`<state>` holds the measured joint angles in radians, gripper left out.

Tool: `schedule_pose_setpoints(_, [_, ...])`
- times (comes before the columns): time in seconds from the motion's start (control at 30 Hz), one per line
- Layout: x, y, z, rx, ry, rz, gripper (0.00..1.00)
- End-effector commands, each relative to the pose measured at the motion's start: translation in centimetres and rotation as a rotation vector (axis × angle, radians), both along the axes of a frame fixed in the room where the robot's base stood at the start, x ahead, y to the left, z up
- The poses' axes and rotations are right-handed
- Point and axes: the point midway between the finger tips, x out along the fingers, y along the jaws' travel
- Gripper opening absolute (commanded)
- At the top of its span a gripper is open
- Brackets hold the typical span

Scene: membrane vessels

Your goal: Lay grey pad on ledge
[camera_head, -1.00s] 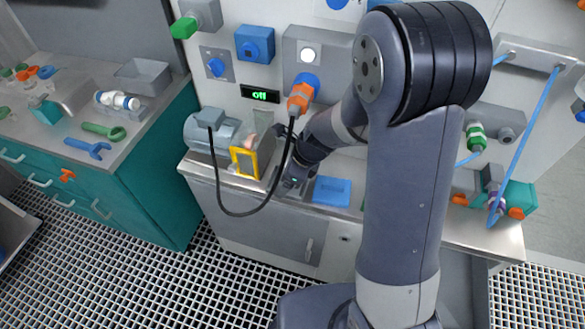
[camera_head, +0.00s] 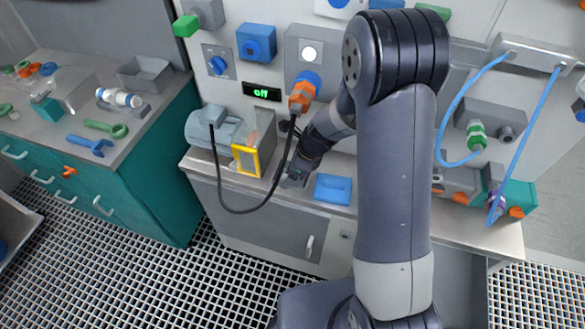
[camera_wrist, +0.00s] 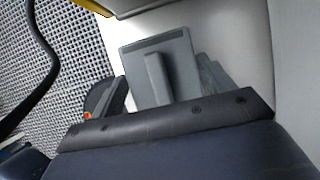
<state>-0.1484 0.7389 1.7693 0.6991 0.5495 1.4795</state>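The grey pad (camera_wrist: 178,65) shows in the wrist view as a flat grey plate with a raised bar along its middle. It lies just beyond my gripper's dark palm, which hides its near end. My gripper's fingers show at either side, apart, with the bar between them and no visible contact. In the head view my gripper (camera_head: 292,178) is low over the front of the metal ledge (camera_head: 455,231), between a yellow-framed box and a blue pad. The grey pad is hard to tell from my gripper there.
The yellow-framed box (camera_head: 246,160) stands close left of my gripper, and the blue pad (camera_head: 333,189) lies close right. A black cable (camera_head: 218,185) loops from an orange plug (camera_head: 301,94) in front of the ledge. A teal cabinet (camera_head: 150,190) stands at left.

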Motion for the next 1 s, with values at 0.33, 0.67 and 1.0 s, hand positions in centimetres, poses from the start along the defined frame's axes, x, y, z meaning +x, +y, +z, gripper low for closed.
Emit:
schedule_pose_setpoints(0.33, [0.0, 0.0, 0.0, 0.0, 0.0, 0.0, 0.98])
schedule_pose_setpoints(0.67, [0.0, -0.3, 1.1, 0.0, -0.002, 0.0, 0.98])
schedule_pose_setpoints(1.0, [-1.5, -4.4, 4.6, 0.0, 0.0, -0.009, 0.98])
